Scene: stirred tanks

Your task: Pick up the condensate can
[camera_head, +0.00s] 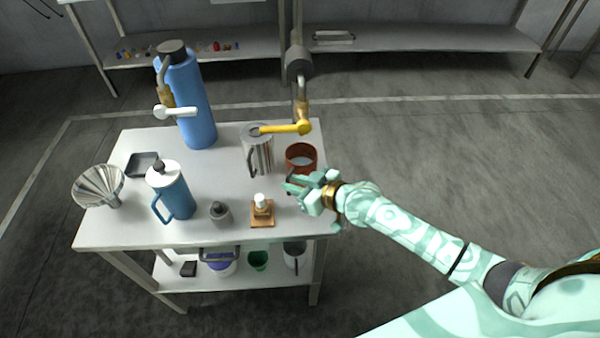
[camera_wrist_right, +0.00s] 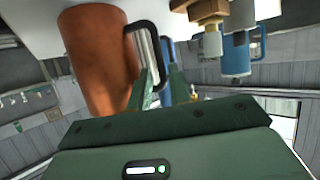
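A brown-red can (camera_head: 302,171) with an open top stands at the right edge of the table; I take it as the condensate can. In the right wrist view the can (camera_wrist_right: 98,60) is large, with a dark looped handle (camera_wrist_right: 157,55). My right gripper (camera_head: 292,185) is at the near side of the can, at handle height. In the wrist view its two fingers (camera_wrist_right: 160,84) look apart, with the handle between or just beyond them; I cannot tell whether they touch it. My left gripper is not in view.
On the table (camera_head: 135,226) stand a metal jug (camera_head: 259,157), a blue cylinder (camera_head: 193,105), a blue jug (camera_head: 174,193), a funnel (camera_head: 99,185), a small grey pot (camera_head: 220,213) and a bottle on a wooden base (camera_head: 262,211). A yellow-levered tap (camera_head: 290,128) hangs close behind the can.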

